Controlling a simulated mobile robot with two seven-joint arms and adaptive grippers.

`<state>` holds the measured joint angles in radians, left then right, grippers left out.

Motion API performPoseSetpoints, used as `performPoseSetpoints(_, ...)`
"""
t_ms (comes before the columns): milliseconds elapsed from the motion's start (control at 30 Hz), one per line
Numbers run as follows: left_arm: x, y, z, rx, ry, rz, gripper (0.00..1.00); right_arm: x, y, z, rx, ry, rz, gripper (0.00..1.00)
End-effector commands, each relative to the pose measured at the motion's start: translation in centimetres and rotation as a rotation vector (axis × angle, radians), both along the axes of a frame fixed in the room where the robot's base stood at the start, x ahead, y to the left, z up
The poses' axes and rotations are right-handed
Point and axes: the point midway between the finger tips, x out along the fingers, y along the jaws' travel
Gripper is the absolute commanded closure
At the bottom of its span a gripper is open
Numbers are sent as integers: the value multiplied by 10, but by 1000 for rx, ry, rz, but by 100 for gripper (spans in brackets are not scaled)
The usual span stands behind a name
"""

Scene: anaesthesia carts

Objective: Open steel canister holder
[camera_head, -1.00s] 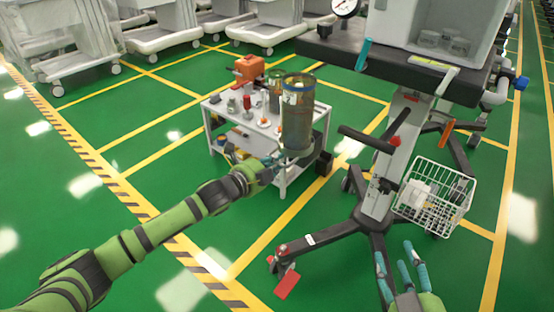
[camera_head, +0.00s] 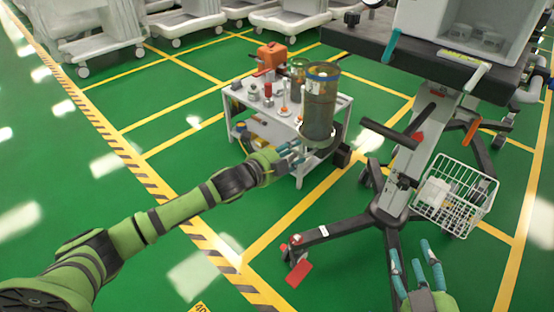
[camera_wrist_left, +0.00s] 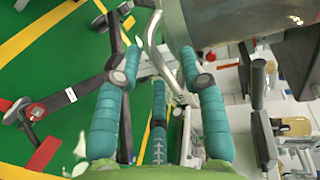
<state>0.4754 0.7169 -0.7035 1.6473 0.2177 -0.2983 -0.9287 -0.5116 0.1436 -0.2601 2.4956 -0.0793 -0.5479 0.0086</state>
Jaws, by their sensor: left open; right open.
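A tall, brownish see-through canister (camera_head: 320,105) with a blue band near its top stands upright in a holder, in front of the small white cart's right end. My left gripper (camera_head: 292,155) is open, just below and left of the canister's base. In the left wrist view, the canister's rounded body (camera_wrist_left: 220,22) fills the top right. A bent steel bar of the holder (camera_wrist_left: 152,35) runs between the spread teal fingers of my left gripper (camera_wrist_left: 165,75); I cannot tell whether they touch it. My right gripper (camera_head: 418,265) is open and empty at the lower right.
To the right stands a wheeled stand with dark legs (camera_head: 345,228) and a white wire basket (camera_head: 455,200). Green floor (camera_head: 110,170) is free at left.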

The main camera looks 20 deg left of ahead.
Motion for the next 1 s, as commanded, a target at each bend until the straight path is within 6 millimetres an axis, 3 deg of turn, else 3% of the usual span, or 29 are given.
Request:
performPoseSetpoints(300, -61, 25, 13, 7, 4, -1, 59, 0, 0, 0, 0, 0, 0, 51)
performPoseSetpoints(500, -87, 36, 20, 4, 3, 1, 59, 0, 0, 0, 0, 0, 0, 51)
performPoseSetpoints(1000, -98, 41, 24, 2, -1, 2, 59, 0, 0, 0, 0, 0, 0, 51)
